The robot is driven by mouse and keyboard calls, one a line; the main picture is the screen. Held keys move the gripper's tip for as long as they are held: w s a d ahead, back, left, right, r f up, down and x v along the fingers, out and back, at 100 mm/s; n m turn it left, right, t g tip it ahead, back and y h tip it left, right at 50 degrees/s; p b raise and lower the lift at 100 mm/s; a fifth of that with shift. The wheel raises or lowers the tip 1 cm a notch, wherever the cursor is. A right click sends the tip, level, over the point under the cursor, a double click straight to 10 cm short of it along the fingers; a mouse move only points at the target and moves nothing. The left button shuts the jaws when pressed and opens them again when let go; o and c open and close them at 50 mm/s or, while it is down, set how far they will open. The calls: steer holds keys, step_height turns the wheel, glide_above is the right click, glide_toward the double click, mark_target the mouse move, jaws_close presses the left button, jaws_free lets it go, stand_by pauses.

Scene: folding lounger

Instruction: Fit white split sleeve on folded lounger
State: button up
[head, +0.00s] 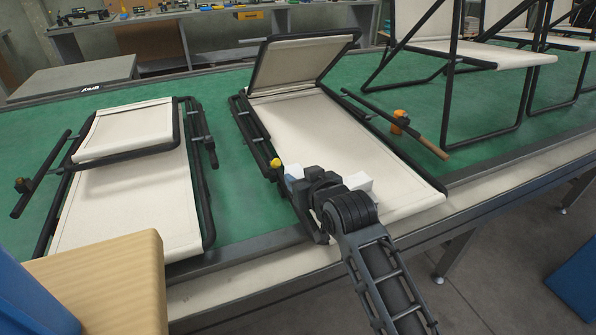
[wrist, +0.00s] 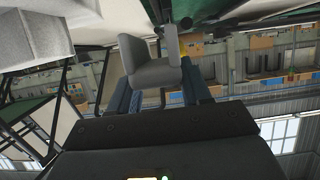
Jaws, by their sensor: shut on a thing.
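The lounger (head: 345,160) under my arm lies on a green-topped bench, with its cream backrest panel (head: 300,60) tilted up at the far end. My gripper (head: 291,182) is over its left side rail, near a yellow knob (head: 276,162). It is shut on the white split sleeve (head: 296,171), a small open-sided piece. In the wrist view the sleeve (wrist: 152,70) looks grey and sits between the blue-sided fingers, its open side towards the top of the picture. A dark rail passes just beyond it. I cannot tell whether the sleeve touches the rail.
A white block (head: 358,183) shows just right of my wrist, above the lounger fabric. Another lounger (head: 130,190) lies to the left on the green bench top (head: 225,175). Unfolded chairs (head: 470,60) stand at the right. A wooden block (head: 105,280) is at the near left.

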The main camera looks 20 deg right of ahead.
steer(key=shift+s+r, duration=0.1)
stand_by(0.3)
steer(key=b, duration=0.4)
glide_above(302, 215)
steer(key=shift+f, duration=3)
steer(key=shift+f, duration=0.3)
steer(key=shift+f, duration=0.3)
steer(key=shift+f, duration=1.25)
stand_by(0.5)
steer(key=o, duration=1.1)
